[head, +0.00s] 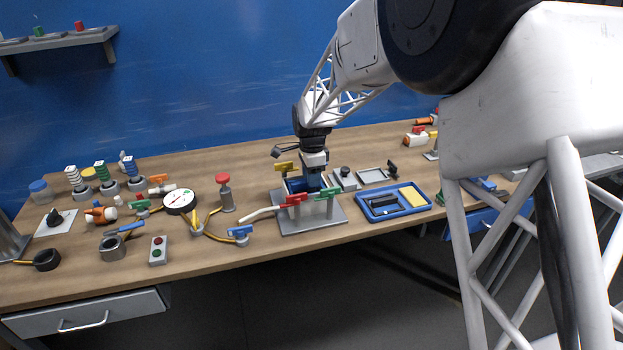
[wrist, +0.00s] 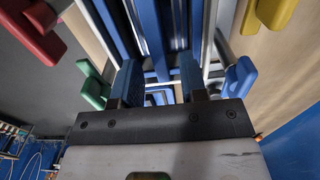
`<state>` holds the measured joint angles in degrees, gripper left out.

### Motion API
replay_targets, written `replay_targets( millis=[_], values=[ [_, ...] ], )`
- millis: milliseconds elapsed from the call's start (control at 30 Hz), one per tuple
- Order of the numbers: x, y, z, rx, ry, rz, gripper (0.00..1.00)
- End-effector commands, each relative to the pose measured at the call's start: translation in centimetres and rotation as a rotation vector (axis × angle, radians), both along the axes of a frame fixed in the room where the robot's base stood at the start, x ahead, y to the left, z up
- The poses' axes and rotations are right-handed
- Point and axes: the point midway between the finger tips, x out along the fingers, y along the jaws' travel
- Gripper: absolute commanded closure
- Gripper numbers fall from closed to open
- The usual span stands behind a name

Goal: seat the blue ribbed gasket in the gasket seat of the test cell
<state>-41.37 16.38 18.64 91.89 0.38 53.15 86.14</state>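The test cell (head: 318,211) stands on a grey base plate, with red, green and yellow handles around it. My gripper (head: 313,181) points down into its top, beside a blue part (head: 295,185). In the wrist view my gripper (wrist: 159,80) has its two fingers apart, with blue bars (wrist: 150,35) and pale metal edges between and beyond them. Some of this blue may be the ribbed gasket, but I cannot tell it from the cell's own parts. Whether the fingers touch anything is unclear. The gasket seat is hidden by my gripper and the handles.
A blue tray (head: 376,216) with a yellow pad (head: 412,196) lies right of the cell. A red-capped post (head: 225,192), a gauge (head: 180,200) and a blue-handled valve (head: 240,233) are to its left. Ribbed posts (head: 102,173) stand at the far left. The front table edge is close.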

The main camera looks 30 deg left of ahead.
Motion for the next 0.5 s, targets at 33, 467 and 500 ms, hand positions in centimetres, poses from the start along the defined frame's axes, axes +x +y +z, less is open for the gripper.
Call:
replay_targets(
  millis=[33,467,500],
  values=[
    [0.0,0.0,0.6,0.001,-0.001,0.0,0.61],
    [0.1,0.0,7.2,0.001,-0.001,0.0,0.61],
    [0.1,0.0,7.8,0.002,-0.002,0.0,0.61]
  ],
)
